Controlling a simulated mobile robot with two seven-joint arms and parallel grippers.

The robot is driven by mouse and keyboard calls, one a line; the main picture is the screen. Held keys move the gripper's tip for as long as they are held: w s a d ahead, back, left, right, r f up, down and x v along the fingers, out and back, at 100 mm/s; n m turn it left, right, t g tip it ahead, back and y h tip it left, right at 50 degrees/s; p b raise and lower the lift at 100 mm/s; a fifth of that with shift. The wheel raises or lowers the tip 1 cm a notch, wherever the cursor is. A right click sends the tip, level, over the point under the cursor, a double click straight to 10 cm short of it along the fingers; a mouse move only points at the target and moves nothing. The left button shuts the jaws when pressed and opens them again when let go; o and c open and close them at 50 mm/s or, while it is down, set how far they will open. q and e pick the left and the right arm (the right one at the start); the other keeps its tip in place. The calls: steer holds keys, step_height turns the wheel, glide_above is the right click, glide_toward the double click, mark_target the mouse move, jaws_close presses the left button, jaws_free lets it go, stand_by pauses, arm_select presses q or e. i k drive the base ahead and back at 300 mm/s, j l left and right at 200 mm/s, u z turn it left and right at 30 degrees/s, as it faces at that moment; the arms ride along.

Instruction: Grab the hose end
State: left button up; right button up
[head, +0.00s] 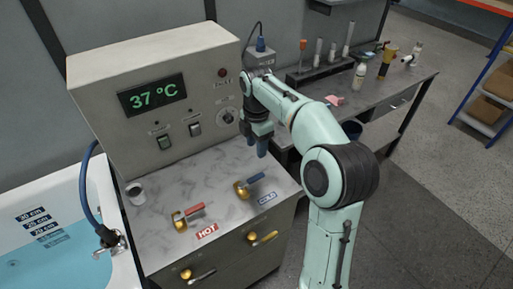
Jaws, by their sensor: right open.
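A blue hose (84,190) comes out from beside the control cabinet at the left and curves down to the bathtub rim. Its lower end meets a dark and metal fitting (110,241) at the rim; I cannot tell how the two are joined. My right gripper (257,146) is open and empty, pointing down above the back right of the marble counter, in front of the cabinet. It is well to the right of the hose and apart from it. My left gripper is out of view.
The bathtub (70,206) holds blue water and has depth labels. The cabinet (160,90) reads 37 °C. Red HOT (188,215) and blue COLD (249,186) handles and a small white cup (135,193) are on the counter. A bench (372,107) with bottles stands behind right.

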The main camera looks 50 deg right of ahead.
mark_target(103, 231)
steer(key=k, duration=1)
